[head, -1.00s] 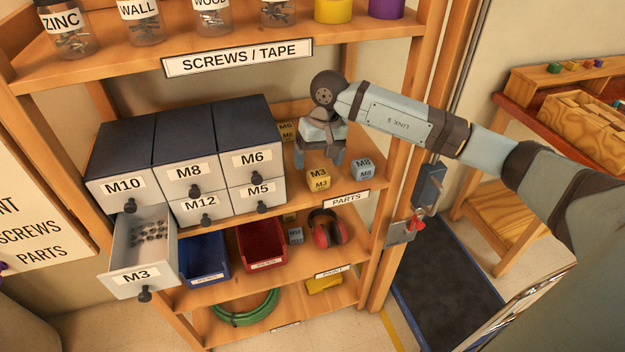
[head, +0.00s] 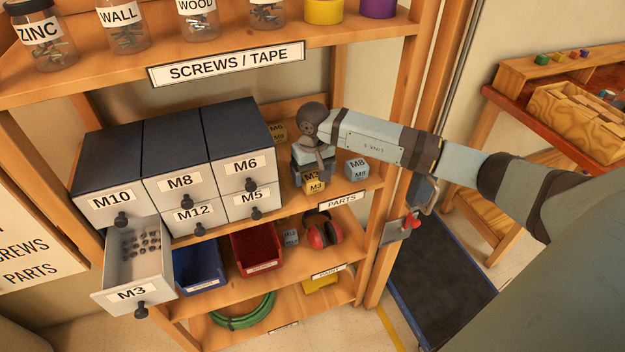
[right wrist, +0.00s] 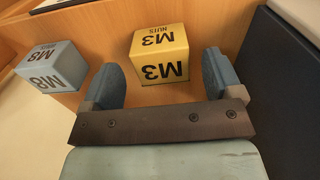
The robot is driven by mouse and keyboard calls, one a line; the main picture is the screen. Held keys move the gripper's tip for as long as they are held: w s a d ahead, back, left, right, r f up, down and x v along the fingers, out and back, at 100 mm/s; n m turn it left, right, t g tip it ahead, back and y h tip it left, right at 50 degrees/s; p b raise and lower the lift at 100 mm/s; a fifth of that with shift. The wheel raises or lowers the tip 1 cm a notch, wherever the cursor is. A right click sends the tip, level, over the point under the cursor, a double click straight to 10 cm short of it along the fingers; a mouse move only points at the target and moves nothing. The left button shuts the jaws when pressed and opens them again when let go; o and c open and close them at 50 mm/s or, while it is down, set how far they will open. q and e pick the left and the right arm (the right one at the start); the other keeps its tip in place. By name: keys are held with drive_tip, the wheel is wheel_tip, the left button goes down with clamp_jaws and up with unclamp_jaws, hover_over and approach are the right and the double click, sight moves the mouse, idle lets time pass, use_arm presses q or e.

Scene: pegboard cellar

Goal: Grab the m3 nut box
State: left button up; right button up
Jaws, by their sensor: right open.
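The yellow M3 nut box (head: 314,184) is a small cube on the parts shelf, right of the drawer cabinet. In the right wrist view the M3 nut box (right wrist: 160,54) shows its "M3 NUTS" labels. I see no contact. My left gripper is not in view.
A blue-grey M8 box (head: 356,169) stands right of the M3 box; it also shows in the right wrist view (right wrist: 52,67).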

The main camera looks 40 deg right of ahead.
sight(312, 175)
drive_tip(key=shift+w+f, duration=0.1)
drive_tip(key=shift+f, duration=1.45)
drive_tip(key=shift+a, duration=0.1)
drive_tip(key=c, duration=1.1)
drive_tip(key=shift+c, duration=0.2)
drive_tip(key=shift+r, duration=0.15)
